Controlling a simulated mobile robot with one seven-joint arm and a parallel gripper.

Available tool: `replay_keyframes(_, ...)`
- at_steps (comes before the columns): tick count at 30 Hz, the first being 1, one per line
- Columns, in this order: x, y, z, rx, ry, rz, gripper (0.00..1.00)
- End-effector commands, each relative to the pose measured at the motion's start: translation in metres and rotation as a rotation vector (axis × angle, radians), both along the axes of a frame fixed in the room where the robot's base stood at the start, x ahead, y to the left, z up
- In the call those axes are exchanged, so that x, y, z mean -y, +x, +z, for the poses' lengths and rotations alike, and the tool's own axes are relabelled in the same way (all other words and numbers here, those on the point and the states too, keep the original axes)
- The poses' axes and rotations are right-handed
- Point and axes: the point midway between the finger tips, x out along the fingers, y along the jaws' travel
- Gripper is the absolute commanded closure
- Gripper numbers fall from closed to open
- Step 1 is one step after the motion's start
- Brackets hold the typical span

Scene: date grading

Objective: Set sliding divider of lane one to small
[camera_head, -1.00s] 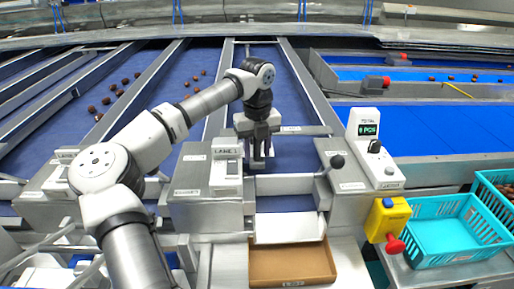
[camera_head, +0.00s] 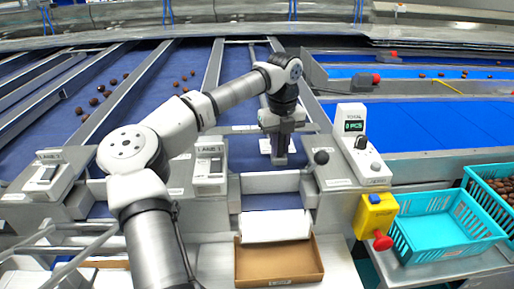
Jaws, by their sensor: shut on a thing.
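My gripper (camera_head: 279,160) points down over the blue belt of lane one, between the LANE 1 box (camera_head: 210,168) and the TOTAL console (camera_head: 358,145). It is shut on the sliding divider, which is mostly hidden behind its fingers. A pale plate (camera_head: 265,146) shows beside the fingers and seems to belong to the divider. A grey crossbar (camera_head: 245,129) spans the lane behind the gripper. The gripper is in the right half of the lane. I cannot read any size marks at this distance.
A cardboard tray (camera_head: 242,273) sits below the lane's white chute. A yellow box with a red button (camera_head: 376,216) and a teal crate (camera_head: 438,260) are at the right. Dates lie on the left belt.

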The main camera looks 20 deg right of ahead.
Motion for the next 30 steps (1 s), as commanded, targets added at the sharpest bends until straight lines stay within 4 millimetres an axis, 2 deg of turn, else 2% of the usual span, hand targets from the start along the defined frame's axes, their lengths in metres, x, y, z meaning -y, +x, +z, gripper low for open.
replay_keyframes(3, 0.018, -0.003, 0.000, 0.002, 0.001, 0.000, 1.00)
replay_keyframes(6, 0.024, -0.004, 0.000, 0.002, 0.001, 0.003, 1.00)
replay_keyframes(15, 0.024, -0.004, 0.001, 0.002, 0.001, 0.004, 1.00)
replay_keyframes(16, 0.024, -0.004, 0.001, 0.002, 0.001, 0.004, 0.77)
replay_keyframes(20, 0.024, -0.004, 0.000, 0.002, 0.002, 0.004, 0.60)
replay_keyframes(30, 0.024, -0.004, 0.002, 0.002, 0.002, 0.004, 0.59)
